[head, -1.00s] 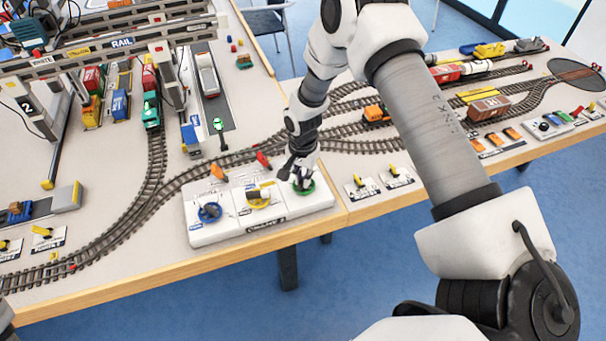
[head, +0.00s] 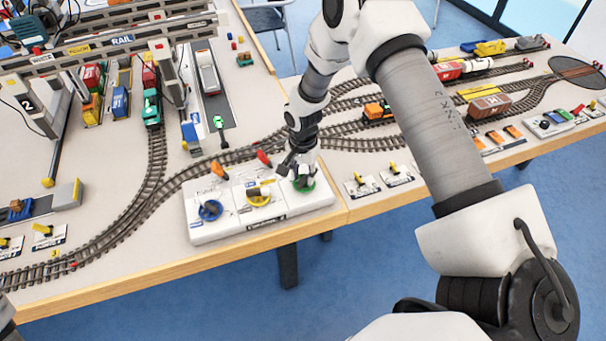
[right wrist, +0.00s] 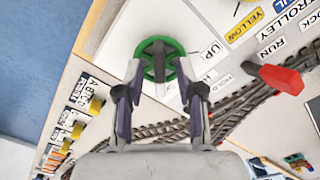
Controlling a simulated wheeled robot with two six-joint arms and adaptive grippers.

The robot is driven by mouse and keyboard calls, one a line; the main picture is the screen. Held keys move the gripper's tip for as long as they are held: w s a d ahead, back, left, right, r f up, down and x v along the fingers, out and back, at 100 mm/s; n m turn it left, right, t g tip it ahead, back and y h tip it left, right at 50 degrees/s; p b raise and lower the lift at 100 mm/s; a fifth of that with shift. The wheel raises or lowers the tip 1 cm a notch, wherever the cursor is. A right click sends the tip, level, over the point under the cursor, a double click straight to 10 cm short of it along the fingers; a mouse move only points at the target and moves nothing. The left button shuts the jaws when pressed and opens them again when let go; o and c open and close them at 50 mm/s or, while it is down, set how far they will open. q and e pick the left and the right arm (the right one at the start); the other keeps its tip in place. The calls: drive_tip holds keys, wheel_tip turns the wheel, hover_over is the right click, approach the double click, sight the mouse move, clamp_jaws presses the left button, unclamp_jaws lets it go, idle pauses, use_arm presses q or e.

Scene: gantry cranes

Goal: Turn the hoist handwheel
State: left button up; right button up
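A green handwheel (head: 304,186) sits at the right end of a white control panel (head: 238,236). In the right wrist view the green wheel (right wrist: 159,47) has dark spokes and a hub, and a label "UP" beside it. My right gripper (head: 299,178) is down over this wheel and hides part of it. In the right wrist view its two fingers (right wrist: 158,75) are spread wide, one at each side of the wheel's rim. Whether they press on the rim is not clear. My left gripper is not in view.
A yellow handwheel (head: 259,197) and a blue handwheel (head: 209,211) share the panel. Small yellow switches (head: 366,180) lie to the right. The table's wooden front edge is close.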

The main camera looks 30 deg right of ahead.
sight(303, 177)
wheel_tip(303, 177, up, 11)
drive_tip(key=shift+r, duration=0.15)
idle(0.9)
